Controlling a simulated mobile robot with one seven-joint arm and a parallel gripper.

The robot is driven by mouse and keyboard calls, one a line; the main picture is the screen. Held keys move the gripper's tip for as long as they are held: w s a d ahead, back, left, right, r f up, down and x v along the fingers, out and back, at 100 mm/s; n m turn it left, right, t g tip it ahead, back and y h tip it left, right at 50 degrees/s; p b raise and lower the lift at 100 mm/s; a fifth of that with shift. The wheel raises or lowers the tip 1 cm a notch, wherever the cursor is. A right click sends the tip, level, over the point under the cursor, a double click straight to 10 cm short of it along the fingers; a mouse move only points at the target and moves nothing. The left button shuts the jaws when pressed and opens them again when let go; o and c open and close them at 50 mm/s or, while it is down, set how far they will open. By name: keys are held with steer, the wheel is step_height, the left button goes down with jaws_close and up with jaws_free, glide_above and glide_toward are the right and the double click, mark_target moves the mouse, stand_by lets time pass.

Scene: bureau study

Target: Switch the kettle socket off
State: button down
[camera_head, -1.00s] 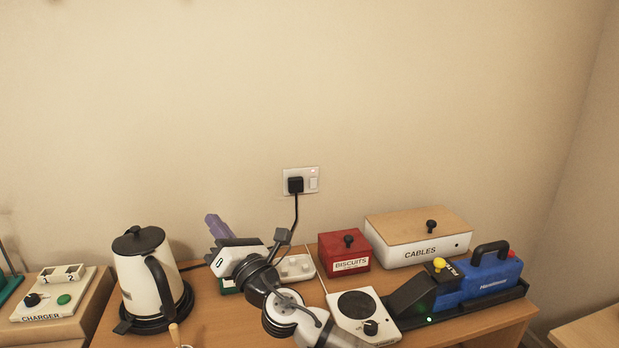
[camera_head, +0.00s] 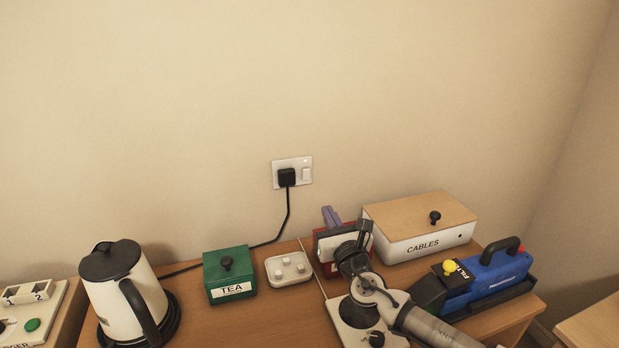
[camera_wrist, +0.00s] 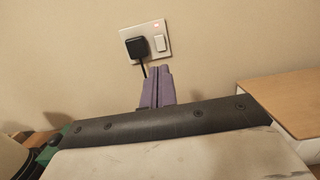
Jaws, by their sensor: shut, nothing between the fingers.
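The white wall socket (camera_head: 291,172) has a black plug (camera_head: 287,177) in its left side and a white rocker switch (camera_head: 306,174) on its right. In the wrist view the socket (camera_wrist: 145,42) is ahead, with a small red light at its top right beside the switch (camera_wrist: 160,43). A black cord runs from the plug down to the kettle (camera_head: 122,290) at the left of the desk.
The wall around the socket is bare.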

mark_target(307, 172)
steer(key=shift+w, duration=0.1)
steer(key=p+x, duration=0.5)
steer(key=x, duration=0.8)
steer(key=shift+w+a+r, duration=0.15)
steer(key=shift+w+a, duration=0.05)
steer(key=shift+w, duration=0.2)
